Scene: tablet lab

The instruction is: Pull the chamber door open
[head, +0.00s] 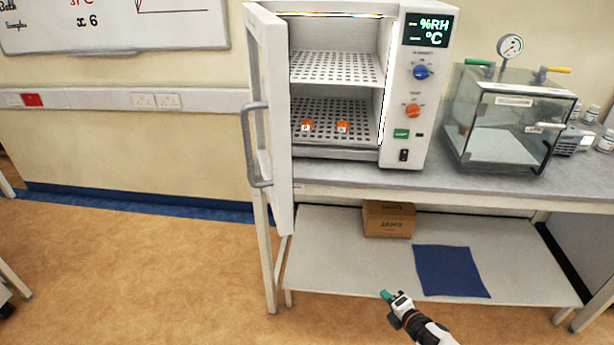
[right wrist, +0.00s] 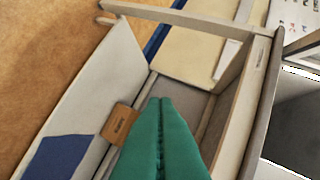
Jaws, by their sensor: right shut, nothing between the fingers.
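The chamber (head: 402,167) is a white cabinet on the bench with a display and knobs on its right side. Its door (head: 275,120) is hinged on the left and stands wide open, swung out toward me. A grey bar handle (head: 248,145) is on the door's outer face. Inside are perforated shelves (head: 330,108) with two small orange items (head: 342,127) on the lower one. My right gripper (head: 386,296) is low in front of the lower shelf, away from the door and handle. Its green fingers (right wrist: 160,140) are together and empty in the right wrist view. My left gripper is not seen.
A glass box (head: 505,125) with a pressure gauge stands right of the chamber on the bench (head: 480,185). The lower shelf (head: 335,265) holds a cardboard box (head: 388,219) and a blue mat (head: 450,271). The floor left of the bench is clear.

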